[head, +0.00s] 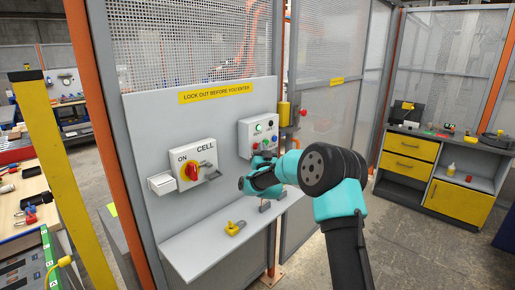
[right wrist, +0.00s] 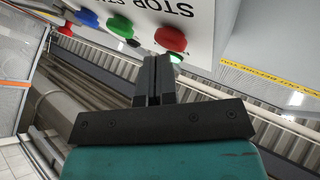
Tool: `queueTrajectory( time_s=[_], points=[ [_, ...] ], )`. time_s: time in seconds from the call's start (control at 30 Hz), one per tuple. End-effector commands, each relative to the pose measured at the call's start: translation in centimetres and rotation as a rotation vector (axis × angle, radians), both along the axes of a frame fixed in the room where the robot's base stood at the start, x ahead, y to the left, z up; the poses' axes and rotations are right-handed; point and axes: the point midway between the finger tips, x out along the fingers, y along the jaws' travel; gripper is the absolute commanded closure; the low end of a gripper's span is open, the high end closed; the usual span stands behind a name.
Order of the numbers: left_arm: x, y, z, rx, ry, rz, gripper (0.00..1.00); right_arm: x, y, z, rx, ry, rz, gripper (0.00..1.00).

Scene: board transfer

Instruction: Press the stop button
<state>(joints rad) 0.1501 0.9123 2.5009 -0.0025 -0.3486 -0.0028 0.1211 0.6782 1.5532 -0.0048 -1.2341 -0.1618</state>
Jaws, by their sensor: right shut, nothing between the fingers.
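My right gripper (right wrist: 160,62) is shut and empty. Its fingertips are close to the red button, just below it in the right wrist view; I cannot tell whether they touch. The gripper also shows small and dark in the head view (head: 262,160). My left gripper is not in view.
Green (right wrist: 120,26) and blue (right wrist: 87,18) buttons sit beside the red one. A CELL switch box with a red-yellow knob (head: 190,171) is left on the panel. A shelf below holds a yellow padlock (head: 235,228). A yellow-drawered cabinet (head: 409,154) stands right.

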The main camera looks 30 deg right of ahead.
Motion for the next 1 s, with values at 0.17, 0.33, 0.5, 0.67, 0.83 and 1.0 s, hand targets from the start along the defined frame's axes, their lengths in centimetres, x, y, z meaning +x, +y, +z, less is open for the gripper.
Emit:
queueTrajectory(
  time_s=[0.17, 0.33, 0.5, 0.67, 0.83, 1.0],
  points=[
    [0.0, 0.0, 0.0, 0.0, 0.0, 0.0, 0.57, 0.2, 0.1, 0.0, 0.0, 0.0, 0.0, 1.0],
    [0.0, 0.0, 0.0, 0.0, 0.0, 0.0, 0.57, 0.3, 0.1, 0.0, 0.0, 0.0, 0.0, 1.0],
    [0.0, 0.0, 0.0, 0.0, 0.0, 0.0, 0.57, 0.3, 0.1, 0.0, 0.0, 0.0, 0.0, 1.0],
    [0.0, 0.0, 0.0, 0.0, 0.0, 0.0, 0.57, 0.0, 0.0, 0.0, 0.0, 0.001, 0.0, 1.0],
    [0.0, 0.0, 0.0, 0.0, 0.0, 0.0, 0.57, -0.7, -0.3, 0.0, 0.001, 0.001, -0.001, 1.0],
    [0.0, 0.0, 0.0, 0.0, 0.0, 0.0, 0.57, -1.3, -0.5, -0.1, 0.001, 0.001, -0.001, 1.0]
  ],
)
